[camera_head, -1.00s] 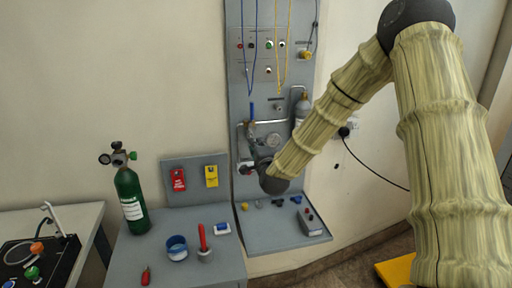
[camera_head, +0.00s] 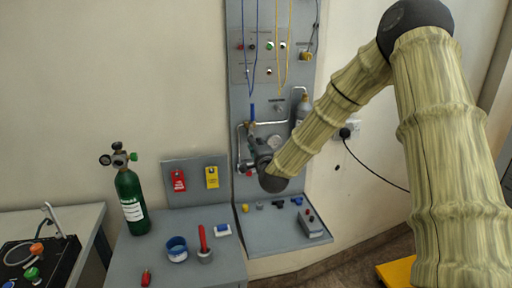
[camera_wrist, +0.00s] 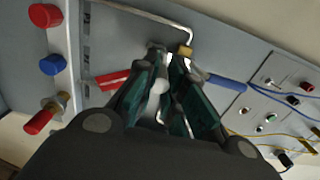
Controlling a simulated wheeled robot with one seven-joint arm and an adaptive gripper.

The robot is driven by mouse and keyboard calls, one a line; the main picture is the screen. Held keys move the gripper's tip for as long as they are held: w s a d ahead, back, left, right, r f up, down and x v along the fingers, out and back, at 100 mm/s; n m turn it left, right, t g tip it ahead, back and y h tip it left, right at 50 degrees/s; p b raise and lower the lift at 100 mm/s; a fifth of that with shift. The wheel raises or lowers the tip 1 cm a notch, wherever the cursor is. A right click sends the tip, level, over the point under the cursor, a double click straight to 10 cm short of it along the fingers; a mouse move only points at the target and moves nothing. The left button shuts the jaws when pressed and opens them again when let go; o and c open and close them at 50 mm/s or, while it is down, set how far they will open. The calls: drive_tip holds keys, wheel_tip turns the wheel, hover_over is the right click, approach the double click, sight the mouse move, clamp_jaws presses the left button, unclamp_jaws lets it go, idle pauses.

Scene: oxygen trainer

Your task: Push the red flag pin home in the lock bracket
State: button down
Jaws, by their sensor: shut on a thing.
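In the wrist view, my gripper (camera_wrist: 165,90) has its dark green fingers closed together in front of the grey panel. A red flag (camera_wrist: 112,80) sticks out to the left from behind the left finger, and I take it as the red flag pin. The fingers hide the pin's shaft, so I cannot tell how deep it sits. The lock bracket is largely hidden behind the fingertips; small metal parts show just beyond them. A blue lever (camera_wrist: 225,82) points right from there. In the head view, my dark wrist (camera_head: 272,177) covers most of this spot.
A bent metal pipe (camera_wrist: 155,18) and brass fitting (camera_wrist: 185,50) lie close beyond the fingertips. Red (camera_wrist: 45,15) and blue (camera_wrist: 52,65) knobs stand at left. Cables hang over the upper panel. A green cylinder (camera_head: 132,202) stands on the lower left bench.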

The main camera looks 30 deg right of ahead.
drive_tip(key=shift+b+x, duration=0.45)
drive_tip(key=shift+x, duration=1.5)
idle(0.6)
drive_tip(key=c, duration=1.4)
unclamp_jaws()
drive_tip(key=shift+c, duration=0.2)
drive_tip(key=shift+s, duration=0.1)
drive_tip(key=v, duration=1.1)
drive_tip(key=shift+s, duration=0.4)
